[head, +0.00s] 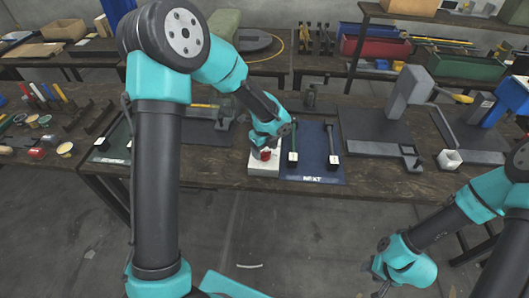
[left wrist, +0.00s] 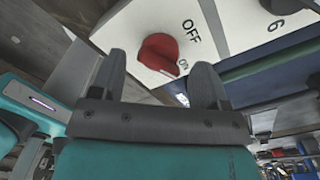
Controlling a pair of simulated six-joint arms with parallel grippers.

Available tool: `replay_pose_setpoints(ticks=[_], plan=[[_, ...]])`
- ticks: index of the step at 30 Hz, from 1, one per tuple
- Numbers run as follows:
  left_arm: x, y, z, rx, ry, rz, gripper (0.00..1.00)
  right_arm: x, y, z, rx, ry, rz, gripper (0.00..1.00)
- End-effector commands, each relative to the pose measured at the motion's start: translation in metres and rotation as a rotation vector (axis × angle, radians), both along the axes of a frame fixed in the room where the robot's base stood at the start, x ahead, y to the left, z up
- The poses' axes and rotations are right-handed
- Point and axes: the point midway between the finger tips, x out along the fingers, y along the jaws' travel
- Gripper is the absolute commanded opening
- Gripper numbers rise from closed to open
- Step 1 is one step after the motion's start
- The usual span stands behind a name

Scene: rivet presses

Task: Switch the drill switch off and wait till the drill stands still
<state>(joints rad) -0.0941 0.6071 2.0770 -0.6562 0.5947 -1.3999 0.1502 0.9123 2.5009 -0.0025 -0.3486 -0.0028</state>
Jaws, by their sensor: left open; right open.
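The drill switch is a red rotary knob (left wrist: 158,53) on a white box with OFF and ON lettering. In the left wrist view the knob's tip appears to point towards ON. In the head view the white switch box (head: 262,169) stands at the bench's front edge. My left gripper (left wrist: 161,70) is open, with its fingers on either side of the knob; contact cannot be told. It also shows in the head view (head: 268,148), just above the box. My right gripper (head: 381,289) is open and empty, low at the front right. I cannot clearly identify the drill or its motion.
A dark blue mat (head: 312,168) with two long-handled tools lies right of the switch box. A grey press (head: 408,92) with a yellow handle stands farther right, near a white hexagonal nut-like part (head: 449,160). The floor in front is clear.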

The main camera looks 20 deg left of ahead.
Motion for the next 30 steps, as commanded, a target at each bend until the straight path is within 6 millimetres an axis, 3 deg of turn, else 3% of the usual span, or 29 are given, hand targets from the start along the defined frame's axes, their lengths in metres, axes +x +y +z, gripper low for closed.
replay_pose_setpoints(ticks=[6, 15, 28, 30], plan=[[0.000, 0.000, -0.018, 0.000, 0.001, 0.000, 0.69, 0.000, 0.000, 0.000, 0.000, 0.000, 0.000, 0.43], [0.000, 0.000, -0.020, 0.000, 0.000, 0.000, 0.69, 0.000, 0.000, 0.000, 0.000, 0.000, 0.000, 0.43], [0.000, 0.000, -0.019, 0.000, 0.000, 0.000, 0.28, 0.000, 0.000, 0.000, 0.000, 0.000, 0.000, 0.43], [0.000, 0.000, -0.019, 0.000, 0.000, 0.000, 0.27, 0.000, 0.000, 0.000, 0.000, 0.000, 0.000, 0.43]])
